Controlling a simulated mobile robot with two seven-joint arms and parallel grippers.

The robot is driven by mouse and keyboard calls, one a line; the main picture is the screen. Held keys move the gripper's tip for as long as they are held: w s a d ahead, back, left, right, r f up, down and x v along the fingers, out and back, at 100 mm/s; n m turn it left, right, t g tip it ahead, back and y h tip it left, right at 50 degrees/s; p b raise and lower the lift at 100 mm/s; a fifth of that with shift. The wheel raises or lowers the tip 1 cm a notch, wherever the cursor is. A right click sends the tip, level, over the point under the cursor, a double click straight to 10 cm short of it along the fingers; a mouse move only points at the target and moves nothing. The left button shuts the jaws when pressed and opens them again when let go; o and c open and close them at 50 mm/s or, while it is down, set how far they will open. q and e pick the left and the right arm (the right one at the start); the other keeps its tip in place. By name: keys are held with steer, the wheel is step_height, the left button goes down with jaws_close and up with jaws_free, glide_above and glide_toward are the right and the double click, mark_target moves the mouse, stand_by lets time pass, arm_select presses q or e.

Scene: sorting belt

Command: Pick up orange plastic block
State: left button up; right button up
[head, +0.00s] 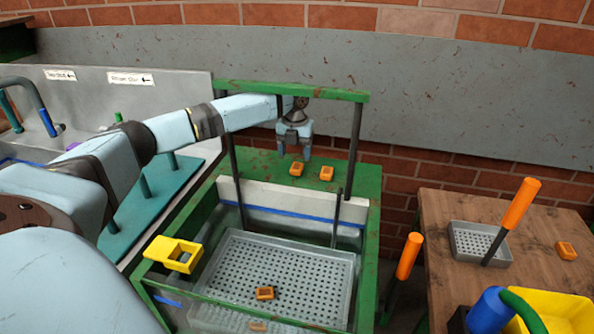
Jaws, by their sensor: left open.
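Two orange plastic blocks lie on the green surface at the back of the sorting station, a left one (296,169) and a right one (327,173). Another orange block (264,293) lies in the perforated grey tray inside the green frame. A further orange block (566,250) lies on the wooden table at the right. My left gripper (294,156) points down with its jaws open, just above and close to the left block at the back. I cannot tell whether it touches that block. My right gripper is not in view.
A green frame with upright posts (355,150) and a top bar (290,91) surrounds the station. A yellow holder (174,253) sits on its left edge. A small metal tray (462,240), orange-handled levers (409,256) and a yellow bin (560,308) are at the right.

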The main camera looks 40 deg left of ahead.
mark_target(297, 166)
arm_select(q)
steer(key=f, duration=0.5)
steer(key=shift+w+d+b, duration=0.15)
steer(key=shift+w+b, duration=0.1)
steer(key=shift+b, duration=0.05)
steer(key=c, duration=1)
steer(key=shift+r, duration=0.1)
step_height(297, 166, up, 20)
steer(key=p, duration=0.2)
